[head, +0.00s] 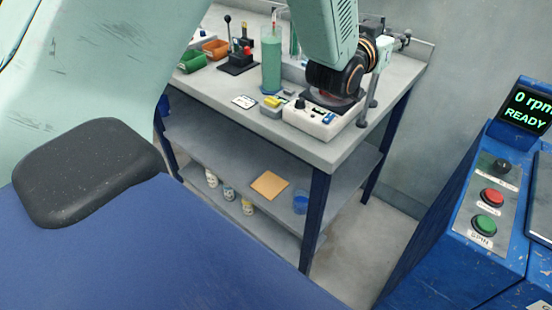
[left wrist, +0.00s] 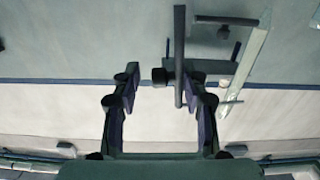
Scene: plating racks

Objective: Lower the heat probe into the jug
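A tall vessel of green liquid (head: 271,62), which looks like the jug, stands on the bench with a thin red-tipped stick in it. My left arm's dark wrist is over the bench, right of the vessel, and mostly hides its gripper in the head view. In the left wrist view my left gripper (left wrist: 165,73) has its fingers well apart. A dark upright bar (left wrist: 180,55) with a short round knob shows at the right finger; I cannot tell if they touch, or whether this is the heat probe. My right gripper is not in view.
A pale post (left wrist: 245,62) stands right of the fingers. A white control box (head: 318,120), a lever block (head: 238,62) and orange and green bins crowd the bench (head: 335,150). A blue console (head: 480,215) reading "0 rpm READY" stands at right, with open floor between.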

